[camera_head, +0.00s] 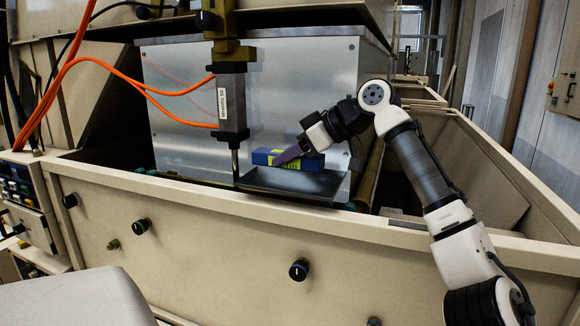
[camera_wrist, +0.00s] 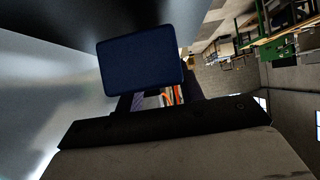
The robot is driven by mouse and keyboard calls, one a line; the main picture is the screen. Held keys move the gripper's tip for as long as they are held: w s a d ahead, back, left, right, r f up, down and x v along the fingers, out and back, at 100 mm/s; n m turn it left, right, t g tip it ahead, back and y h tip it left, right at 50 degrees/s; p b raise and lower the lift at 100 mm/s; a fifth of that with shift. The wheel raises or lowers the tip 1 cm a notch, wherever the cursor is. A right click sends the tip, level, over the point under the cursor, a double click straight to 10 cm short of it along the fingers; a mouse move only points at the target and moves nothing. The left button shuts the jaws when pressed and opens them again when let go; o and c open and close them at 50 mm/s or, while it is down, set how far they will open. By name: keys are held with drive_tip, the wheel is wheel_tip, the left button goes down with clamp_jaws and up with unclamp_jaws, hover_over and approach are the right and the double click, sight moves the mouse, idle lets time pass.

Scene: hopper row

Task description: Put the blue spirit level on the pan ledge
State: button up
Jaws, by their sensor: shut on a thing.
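The blue spirit level (camera_head: 262,157) has a yellow-green patch and shows in the head view at the dark pan ledge (camera_head: 300,184), in front of the metal box. My gripper (camera_head: 291,153) is shut on the level, its purple finger lying across the level's front face. The level appears at or just above the ledge's back part; I cannot tell if it touches. In the wrist view the level's dark blue end (camera_wrist: 142,65) stands close in front of the gripper, hiding most of the fingers.
A grey actuator (camera_head: 232,103) with a thin rod and orange cables (camera_head: 90,62) hangs just left of the ledge. The metal box (camera_head: 300,90) stands close behind. The beige hopper wall (camera_head: 220,215) with black knobs runs along the front.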

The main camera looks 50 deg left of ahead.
sight(290, 167)
drive_tip(key=shift+f, duration=1.35)
drive_tip(key=shift+f, duration=0.2)
drive_tip(key=o, duration=1.1)
drive_tip(key=shift+w+r, duration=0.1)
drive_tip(key=shift+r, duration=0.05)
drive_tip(key=shift+w+d+r, duration=0.15)
drive_tip(key=shift+d, duration=0.05)
drive_tip(key=b+v, duration=0.1)
drive_tip(key=v, duration=1)
drive_tip(key=shift+d+r, duration=0.15)
drive_tip(key=shift+d, duration=0.05)
